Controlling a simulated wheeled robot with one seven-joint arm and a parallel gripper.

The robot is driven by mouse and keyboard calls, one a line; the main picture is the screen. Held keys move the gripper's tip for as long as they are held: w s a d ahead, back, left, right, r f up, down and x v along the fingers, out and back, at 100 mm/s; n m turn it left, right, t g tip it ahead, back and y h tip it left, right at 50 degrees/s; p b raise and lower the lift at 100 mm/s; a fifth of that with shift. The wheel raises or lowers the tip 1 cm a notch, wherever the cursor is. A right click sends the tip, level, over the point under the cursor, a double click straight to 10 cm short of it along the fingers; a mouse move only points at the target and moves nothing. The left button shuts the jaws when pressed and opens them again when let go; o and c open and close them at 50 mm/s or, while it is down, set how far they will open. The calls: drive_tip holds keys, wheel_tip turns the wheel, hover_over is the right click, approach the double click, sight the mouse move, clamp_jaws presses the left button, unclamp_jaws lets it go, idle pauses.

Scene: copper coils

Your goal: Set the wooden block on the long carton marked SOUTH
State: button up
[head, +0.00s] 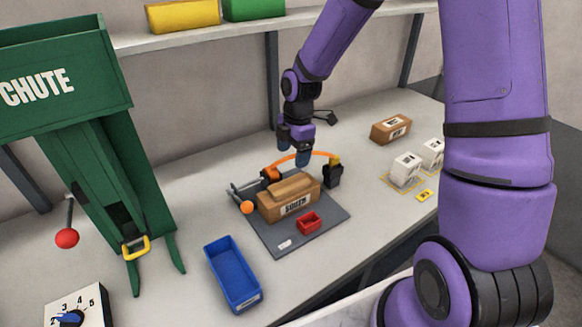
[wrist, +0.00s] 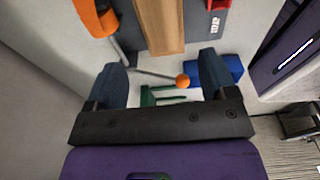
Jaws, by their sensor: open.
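The long brown carton marked SOUTH (head: 297,206) lies on a dark grey mat on the bench in the head view. The wooden block (head: 288,185), a long lighter brown piece, appears to rest flat along the carton's top. In the wrist view a long piece with wood grain (wrist: 160,24), seemingly the block, lies beyond my fingertips. My gripper (head: 303,158) is above and just behind the carton.
An orange arched fixture (head: 300,157) stands behind the carton. A green chute (head: 110,150) stands left. Another brown carton (head: 391,128) and white boxes (head: 406,168) are at right.

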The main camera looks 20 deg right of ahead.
drive_tip(key=s+d+r+m+t+h, duration=0.1)
drive_tip(key=s+d+r+m, duration=0.1)
drive_tip(key=s+r+m, duration=0.5)
drive_tip(key=s+d+r+m+t+h, duration=0.1)
drive_tip(key=s+r+m+t, duration=0.15)
drive_tip(key=r, duration=0.85)
drive_tip(key=s+d+r+m+t, duration=0.1)
drive_tip(key=s+r+m, duration=0.3)
drive_tip(key=s, duration=0.4)
drive_tip(key=s+d+r+m+t, duration=0.1)
drive_tip(key=s+r+m, duration=0.3)
drive_tip(key=s, duration=0.5)
drive_tip(key=m, duration=0.2)
drive_tip(key=shift+d+r+m+y, duration=0.25)
drive_tip(key=shift+d+m+y, duration=0.05)
drive_tip(key=shift+m, duration=0.05)
